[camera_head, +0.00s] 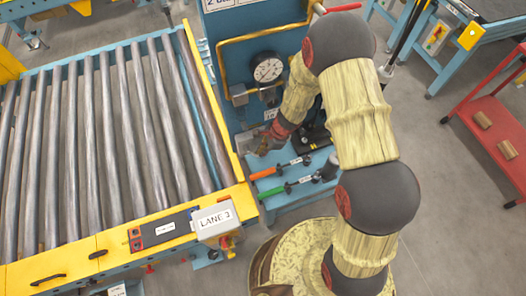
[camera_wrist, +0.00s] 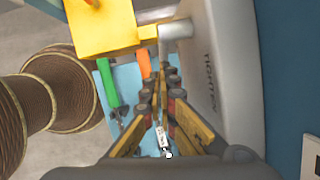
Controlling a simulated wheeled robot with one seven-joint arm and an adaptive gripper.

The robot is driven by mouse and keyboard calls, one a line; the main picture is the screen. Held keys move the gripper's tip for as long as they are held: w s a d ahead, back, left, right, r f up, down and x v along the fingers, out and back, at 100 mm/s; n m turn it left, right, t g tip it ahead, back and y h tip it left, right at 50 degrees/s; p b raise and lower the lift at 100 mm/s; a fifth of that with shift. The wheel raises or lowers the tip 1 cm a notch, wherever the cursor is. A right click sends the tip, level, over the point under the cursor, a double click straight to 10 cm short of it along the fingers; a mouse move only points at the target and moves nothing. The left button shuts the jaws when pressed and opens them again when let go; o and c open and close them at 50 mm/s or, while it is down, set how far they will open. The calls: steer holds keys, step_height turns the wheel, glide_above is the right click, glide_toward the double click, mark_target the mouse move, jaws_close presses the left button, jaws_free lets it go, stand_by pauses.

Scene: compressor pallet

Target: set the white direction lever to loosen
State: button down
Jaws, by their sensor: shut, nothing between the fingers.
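A pale grey-white body (camera_wrist: 205,45) marked "TIGHTEN" fills the right of the wrist view, close beside my gripper (camera_wrist: 162,76). I cannot make out the white direction lever for certain in either view. My gripper's fingers converge at their tips and are shut with nothing between them. In the head view my gripper (camera_head: 262,147) is beside the blue stand, below the pressure gauge (camera_head: 267,69). My arm hides part of the stand there.
A yellow block (camera_wrist: 103,27) with a metal pin lies close ahead of the fingertips. Orange-handled (camera_head: 268,172) and green-handled (camera_head: 272,192) tools lie on the blue shelf (camera_head: 285,205). The roller conveyor (camera_head: 100,130) is at left; a red cart (camera_head: 492,125) stands far right.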

steer(key=shift+s+a+f+b, duration=0.15)
steer(key=shift+a+f+b, duration=0.3)
steer(key=shift+f, duration=0.1)
steer(key=shift+d, duration=0.1)
steer(key=d+r+p, duration=0.3)
steer(key=d+r, duration=0.3)
steer(key=r, duration=0.3)
steer(key=d+r+p, duration=0.4)
steer(key=d+r, duration=0.2)
steer(key=r, duration=0.4)
steer(key=shift+d+r, duration=0.2)
steer(key=shift+d, duration=0.1)
